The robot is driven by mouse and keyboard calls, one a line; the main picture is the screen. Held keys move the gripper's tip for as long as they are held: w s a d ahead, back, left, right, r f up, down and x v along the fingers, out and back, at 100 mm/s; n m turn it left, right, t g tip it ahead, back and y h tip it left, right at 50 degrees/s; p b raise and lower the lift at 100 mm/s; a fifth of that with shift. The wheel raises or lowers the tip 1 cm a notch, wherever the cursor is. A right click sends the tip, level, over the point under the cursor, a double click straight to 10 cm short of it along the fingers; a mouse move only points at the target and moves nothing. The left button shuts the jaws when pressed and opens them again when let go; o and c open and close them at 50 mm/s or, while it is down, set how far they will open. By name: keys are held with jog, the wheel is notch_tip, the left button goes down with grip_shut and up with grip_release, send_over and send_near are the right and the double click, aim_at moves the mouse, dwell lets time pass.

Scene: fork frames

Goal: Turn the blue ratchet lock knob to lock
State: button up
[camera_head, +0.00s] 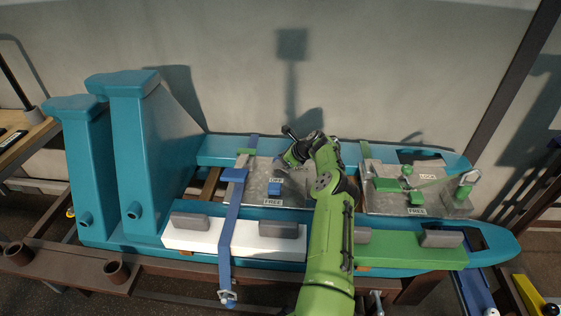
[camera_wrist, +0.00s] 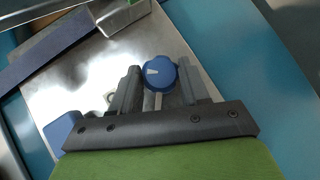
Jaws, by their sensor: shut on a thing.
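The blue ratchet lock knob (camera_wrist: 158,73) shows in the wrist view as a round blue cap with a white pointer mark toward its left side. My gripper (camera_wrist: 160,88) is shut on it, with one grey finger on each side. In the head view my gripper (camera_head: 285,165) reaches down over the left metal plate (camera_head: 255,172), and the knob is hidden behind it. A blue block (camera_head: 275,189) sits on that plate between small labels; one below it reads FREE. The same plate fills the middle of the wrist view (camera_wrist: 85,75).
A blue strap (camera_head: 231,225) crosses the white beam (camera_head: 190,236) left of the plate. A second metal plate (camera_head: 440,205) with green fittings stands to the right, above a green beam (camera_head: 400,250). Tall teal uprights (camera_head: 140,150) stand at the left.

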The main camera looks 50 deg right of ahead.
dwell(0.4)
jog(key=o, duration=1)
jog(key=shift+o, duration=0.2)
jog(key=p+v, duration=0.5)
jog(key=v, duration=1)
jog(key=shift+s+d+r+p, duration=0.2)
jog(key=shift+s+r+p, duration=0.05)
jog(key=shift+p, duration=0.05)
